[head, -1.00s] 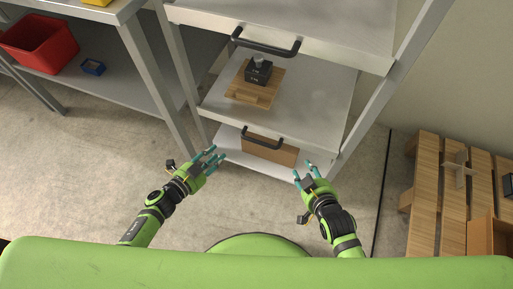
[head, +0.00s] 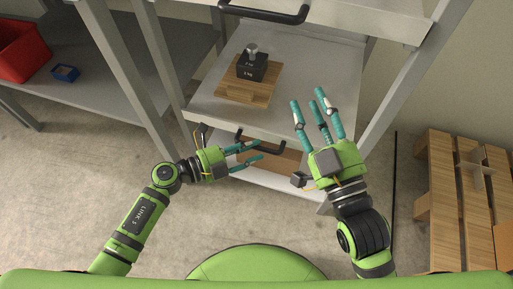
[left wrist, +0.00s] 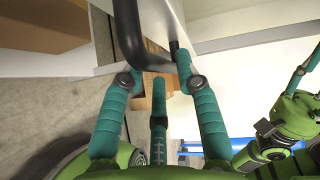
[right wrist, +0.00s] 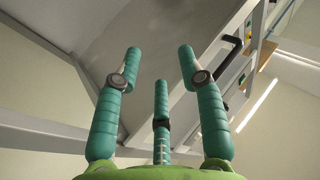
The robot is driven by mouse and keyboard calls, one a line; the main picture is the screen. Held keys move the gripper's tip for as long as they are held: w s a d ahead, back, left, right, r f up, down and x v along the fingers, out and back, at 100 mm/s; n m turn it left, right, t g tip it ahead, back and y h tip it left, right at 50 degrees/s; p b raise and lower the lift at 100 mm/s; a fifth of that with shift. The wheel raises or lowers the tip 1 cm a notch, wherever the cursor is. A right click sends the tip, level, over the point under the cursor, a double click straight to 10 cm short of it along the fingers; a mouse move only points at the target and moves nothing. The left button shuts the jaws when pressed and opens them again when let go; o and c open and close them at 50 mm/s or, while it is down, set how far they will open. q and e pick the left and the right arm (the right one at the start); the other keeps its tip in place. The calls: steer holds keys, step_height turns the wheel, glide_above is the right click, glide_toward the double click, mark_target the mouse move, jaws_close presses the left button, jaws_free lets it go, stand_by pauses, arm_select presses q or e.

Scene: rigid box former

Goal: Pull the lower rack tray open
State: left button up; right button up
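The lower rack tray (head: 325,75) is a grey metal shelf with a black bar handle (head: 272,147) on its front. A wooden board (head: 232,92) with a dark block (head: 252,68) on it rests on the tray. My left gripper (head: 256,152) is open at the handle, its fingers partly covering it. In the left wrist view the dark handle (left wrist: 128,35) shows just beyond the open fingers; I cannot tell whether they touch it. My right gripper (head: 310,100) is open and empty, in front of the tray's right side. The right wrist view also shows its fingers (right wrist: 160,65) spread.
An upper tray with its own black handle (head: 265,14) is above. Rack posts (head: 395,95) stand at both sides. A brown box, partly hidden, is under the lower tray. A side table with a red bin (head: 22,50) is left; a wooden pallet (head: 445,190) is right.

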arm_select(q)
steer(key=shift+x, duration=1)
arm_select(e)
steer(key=shift+s+a+r+n+t+y, duration=0.15)
steer(key=shift+s+r+t+y, duration=0.2)
steer(key=shift+r, duration=0.3)
steer(key=shift+s+a+r+n+t+y, duration=0.15)
steer(key=shift+s+r+t+y, duration=0.15)
steer(key=shift+r, duration=0.35)
steer(key=shift+w, duration=0.1)
arm_select(q)
jaws_close()
